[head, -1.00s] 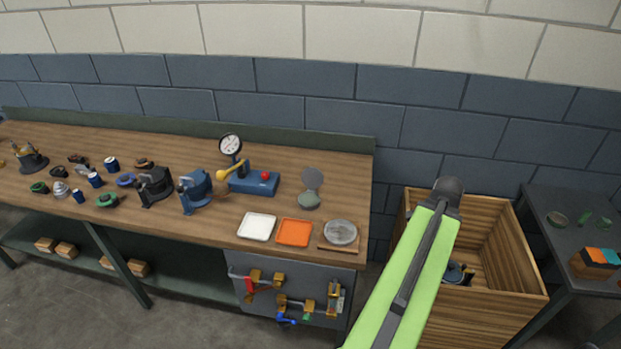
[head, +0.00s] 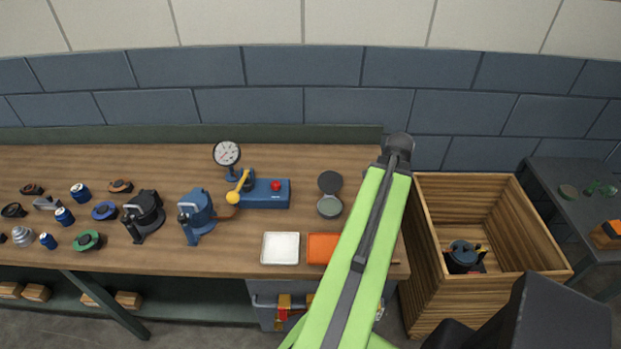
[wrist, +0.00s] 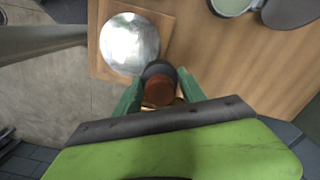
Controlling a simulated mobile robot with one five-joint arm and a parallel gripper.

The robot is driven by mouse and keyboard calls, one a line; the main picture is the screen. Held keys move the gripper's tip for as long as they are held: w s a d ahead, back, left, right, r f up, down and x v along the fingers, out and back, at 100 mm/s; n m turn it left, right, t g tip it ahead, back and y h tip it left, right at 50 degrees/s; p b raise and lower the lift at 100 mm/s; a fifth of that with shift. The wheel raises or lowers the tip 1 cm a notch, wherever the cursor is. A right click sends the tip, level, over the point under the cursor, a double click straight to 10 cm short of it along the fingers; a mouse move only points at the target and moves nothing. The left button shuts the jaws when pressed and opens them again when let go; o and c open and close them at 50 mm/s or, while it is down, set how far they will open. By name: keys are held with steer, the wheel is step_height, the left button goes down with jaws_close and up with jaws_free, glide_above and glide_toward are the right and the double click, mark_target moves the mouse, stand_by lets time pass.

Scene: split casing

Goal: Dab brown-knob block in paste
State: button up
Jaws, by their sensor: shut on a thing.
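In the wrist view, my gripper (wrist: 155,98) is shut on the brown-knob block (wrist: 160,88), a dark round piece with a reddish-brown knob facing the camera. The block is beside the near edge of a shiny round plate; I cannot tell its height. The open round tin of grey-green paste (wrist: 232,4) is at the top, apart from the block. In the head view the paste tin (head: 329,206) stands on the bench with its dark lid raised behind it. My gripper and the block are hidden there.
The shiny plate (wrist: 130,43) lies on a wooden board (wrist: 168,24). A white tray (head: 280,248), an orange tray (head: 322,246) and a blue lever press (head: 265,193) stand left of my arm. A wooden crate (head: 430,285) stands right of the bench (head: 300,160).

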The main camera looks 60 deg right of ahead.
glide_above(330, 207)
step_height(330, 207, down, 6)
steer(key=b, duration=0.6)
steer(key=shift+r, duration=0.1)
steer(key=shift+f+b, duration=0.45)
stand_by(2.0)
step_height(330, 207, up, 7)
steer(key=p, duration=0.7)
steer(key=shift+f, duration=0.1)
